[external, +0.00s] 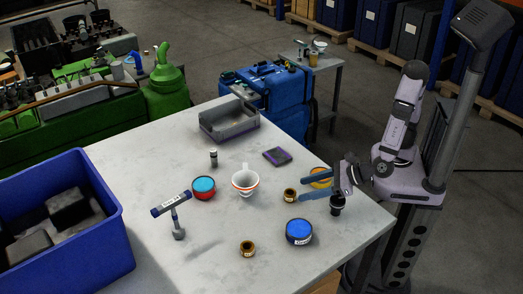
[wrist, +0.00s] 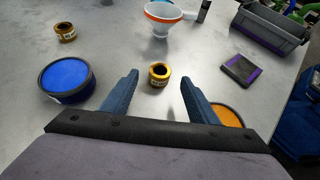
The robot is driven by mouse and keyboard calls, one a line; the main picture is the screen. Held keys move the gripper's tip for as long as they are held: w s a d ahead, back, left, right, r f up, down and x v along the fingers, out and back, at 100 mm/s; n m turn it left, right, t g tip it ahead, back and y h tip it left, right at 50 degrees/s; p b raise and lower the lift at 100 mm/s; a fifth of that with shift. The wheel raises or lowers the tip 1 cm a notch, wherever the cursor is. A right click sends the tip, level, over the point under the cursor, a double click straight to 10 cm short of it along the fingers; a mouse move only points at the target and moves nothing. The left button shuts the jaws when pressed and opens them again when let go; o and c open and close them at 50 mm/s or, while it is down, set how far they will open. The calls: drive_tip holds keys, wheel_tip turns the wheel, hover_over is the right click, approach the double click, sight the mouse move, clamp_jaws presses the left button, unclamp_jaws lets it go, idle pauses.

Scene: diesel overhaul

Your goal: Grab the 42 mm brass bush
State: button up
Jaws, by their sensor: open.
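Two brass bushes with labels too small to read stand on the table, so I cannot tell which is the 42 mm one. The nearer brass bush (external: 290,195) is just beyond my fingertips; in the wrist view this bush (wrist: 159,74) lies centred in line with the gap between the fingers. The other brass bush (external: 247,248) stands nearer the table's front edge, and at the upper left in the wrist view (wrist: 66,31). My gripper (external: 302,190) is open and empty, low over the table, its two blue fingers spread (wrist: 159,80).
A blue-lidded tin (external: 299,232) and an orange-topped tin (external: 320,178) stand close on either side of my gripper. A white funnel-like cup (external: 245,184) is beyond the nearer bush. A red tin (external: 203,188), labelled upright tool (external: 172,205) and grey tray (external: 228,122) stand farther off.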

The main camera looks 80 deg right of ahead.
sight(291, 192)
drive_tip(key=shift+x, duration=3.5)
drive_tip(key=shift+r, duration=0.1)
drive_tip(key=c, duration=1.3)
wheel_tip(291, 192, up, 10)
drive_tip(key=shift+p, duration=0.7)
